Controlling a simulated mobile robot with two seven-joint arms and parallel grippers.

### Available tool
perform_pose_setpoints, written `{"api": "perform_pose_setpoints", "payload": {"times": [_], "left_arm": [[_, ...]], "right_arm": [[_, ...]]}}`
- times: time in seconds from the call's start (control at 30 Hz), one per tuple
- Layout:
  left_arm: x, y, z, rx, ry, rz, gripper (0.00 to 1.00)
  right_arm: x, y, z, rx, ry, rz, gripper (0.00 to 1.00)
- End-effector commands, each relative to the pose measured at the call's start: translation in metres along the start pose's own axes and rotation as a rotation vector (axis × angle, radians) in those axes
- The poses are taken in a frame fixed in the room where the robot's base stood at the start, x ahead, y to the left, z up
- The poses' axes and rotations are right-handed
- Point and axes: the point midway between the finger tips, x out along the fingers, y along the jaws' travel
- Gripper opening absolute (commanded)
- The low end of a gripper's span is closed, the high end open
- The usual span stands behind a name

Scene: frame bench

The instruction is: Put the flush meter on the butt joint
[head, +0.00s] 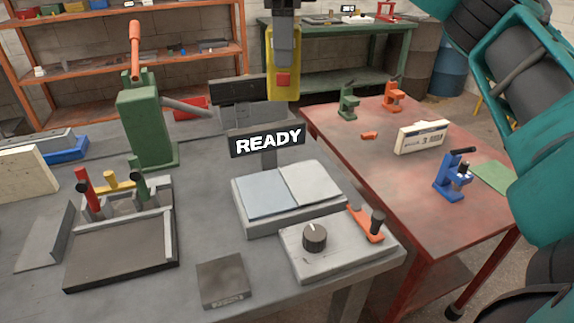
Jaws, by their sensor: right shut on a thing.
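The flush meter (292,84), a yellow block with a red square on its face, hangs upright in my right gripper (284,55). The gripper comes down from the top edge, and its grey finger covers the meter's upper middle. The butt joint (281,185) is the seam between a bluish plate (265,195) and a paler grey plate (312,182), lying side by side on a light block on the grey bench. In the picture the meter is above the joint and apart from it, with the READY sign (267,142) between them. My left gripper is out of view.
A grey panel with a black knob (314,236) and an orange lever stands in front of the plates. A green press (147,125) and a clamp fixture (122,250) stand at left. A dark block (224,281) lies in front. A red table (350,150) is at right.

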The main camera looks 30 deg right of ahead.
Motion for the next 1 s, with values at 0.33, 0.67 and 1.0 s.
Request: {"api": "perform_pose_setpoints", "payload": {"times": [0.33,0.67,1.0], "left_arm": [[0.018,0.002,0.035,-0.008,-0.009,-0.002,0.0],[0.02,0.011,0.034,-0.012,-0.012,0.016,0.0],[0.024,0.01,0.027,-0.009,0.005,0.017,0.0]], "right_arm": [[0.079,-0.004,-0.005,0.009,0.004,0.005,0.11],[0.147,-0.004,-0.006,0.01,0.003,0.001,0.11],[0.179,-0.003,-0.006,0.01,0.004,0.002,0.11]]}}
